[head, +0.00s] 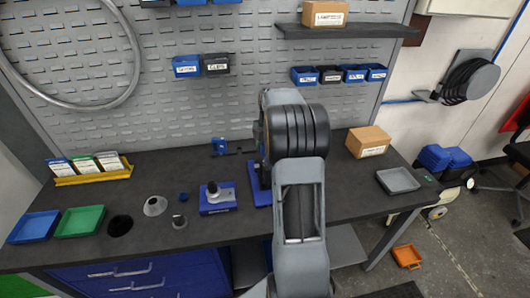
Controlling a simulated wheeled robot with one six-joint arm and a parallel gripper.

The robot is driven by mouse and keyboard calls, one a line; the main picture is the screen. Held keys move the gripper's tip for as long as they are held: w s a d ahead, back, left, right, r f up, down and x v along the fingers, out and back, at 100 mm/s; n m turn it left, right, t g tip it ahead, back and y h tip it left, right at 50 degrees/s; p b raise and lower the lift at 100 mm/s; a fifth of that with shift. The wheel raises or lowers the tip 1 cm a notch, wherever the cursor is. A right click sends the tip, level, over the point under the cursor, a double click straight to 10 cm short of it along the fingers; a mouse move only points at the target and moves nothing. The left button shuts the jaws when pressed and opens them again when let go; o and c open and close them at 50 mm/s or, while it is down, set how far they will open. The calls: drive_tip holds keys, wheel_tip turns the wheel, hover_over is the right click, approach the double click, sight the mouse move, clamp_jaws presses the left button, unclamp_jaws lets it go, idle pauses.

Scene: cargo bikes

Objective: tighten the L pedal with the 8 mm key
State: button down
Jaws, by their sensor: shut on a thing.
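My own arm rises in the middle of the head view and hides what lies behind it. My gripper is hidden behind the arm links, so I cannot see its jaws. I cannot make out the L pedal or the 8 mm key. A blue stand (258,187) on the bench is partly covered by my arm. To its left a blue block (217,207) with a label carries a small grey and dark part. A blue piece with a dark bar (220,147) shows at the back of the bench, left of my arm; I cannot tell what it is.
The dark bench (330,205) holds a blue tray (34,227), a green tray (80,221), a yellow rack (93,177) of packets, a grey cone (155,206), a cardboard box (368,142) and a grey tray (398,181). Labelled bins (187,66) hang on the pegboard.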

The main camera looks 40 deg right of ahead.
drive_tip(key=m, duration=0.8)
drive_tip(key=shift+t+b, duration=0.4)
drive_tip(key=m, duration=0.4)
drive_tip(key=shift+h, duration=0.3)
drive_tip(key=m, duration=0.4)
drive_tip(key=shift+s+a+t+h, duration=0.1)
drive_tip(key=shift+t+h, duration=0.2)
drive_tip(key=shift+f+b, duration=0.4)
drive_tip(key=c, duration=1.3)
unclamp_jaws()
clamp_jaws()
